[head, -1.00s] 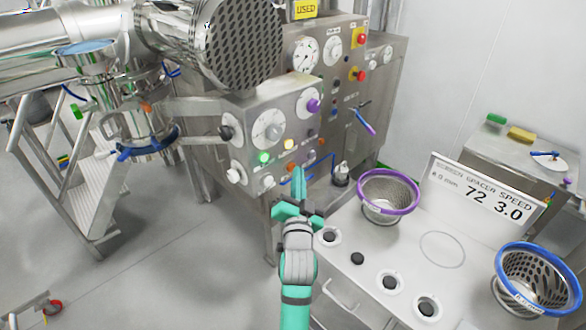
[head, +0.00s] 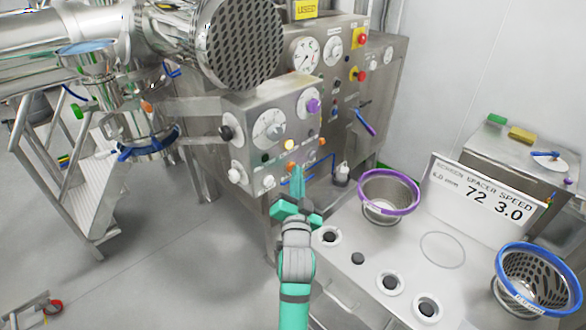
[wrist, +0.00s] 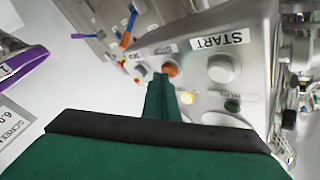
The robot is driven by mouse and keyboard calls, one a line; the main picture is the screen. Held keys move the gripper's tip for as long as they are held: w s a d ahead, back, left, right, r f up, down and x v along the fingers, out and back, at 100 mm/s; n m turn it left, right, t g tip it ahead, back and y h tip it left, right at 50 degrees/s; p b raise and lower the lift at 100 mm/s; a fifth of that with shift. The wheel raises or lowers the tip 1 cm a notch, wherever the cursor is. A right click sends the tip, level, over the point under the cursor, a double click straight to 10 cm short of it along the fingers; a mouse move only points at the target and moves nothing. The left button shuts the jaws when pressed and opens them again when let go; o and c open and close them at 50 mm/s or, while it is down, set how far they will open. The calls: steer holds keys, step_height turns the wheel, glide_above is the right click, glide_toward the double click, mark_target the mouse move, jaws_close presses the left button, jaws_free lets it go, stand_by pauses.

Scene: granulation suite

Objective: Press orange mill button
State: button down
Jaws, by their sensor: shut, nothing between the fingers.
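The orange mill button (head: 291,167) is on the lower front of the steel mill control panel (head: 240,112), in the middle of the head view. In the wrist view the orange button (wrist: 171,68) shows right at my fingertips. My gripper (head: 298,168) is shut and empty, its teal fingers pointing at the panel. In the wrist view my gripper (wrist: 159,78) has its tip at the button's left edge; I cannot tell whether it presses. A yellow lamp (wrist: 187,98) and a dark green lamp (wrist: 232,105) are beside it. A white START knob (wrist: 222,68) is to the right.
A white bench (head: 385,245) with black-centred fittings lies right of my arm. It bears a purple-rimmed screen (head: 388,208), a blue-rimmed screen (head: 541,300) and a SCREEN SPACER SPEED sign (head: 485,190). Steel steps (head: 95,190) stand at left.

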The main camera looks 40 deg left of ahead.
steer(key=shift+d, duration=0.1)
stand_by(0.5)
steer(key=shift+d, duration=0.75)
steer(key=d, duration=0.5)
steer(key=shift+s, duration=0.2)
steer(key=shift+s, duration=0.1)
stand_by(0.6)
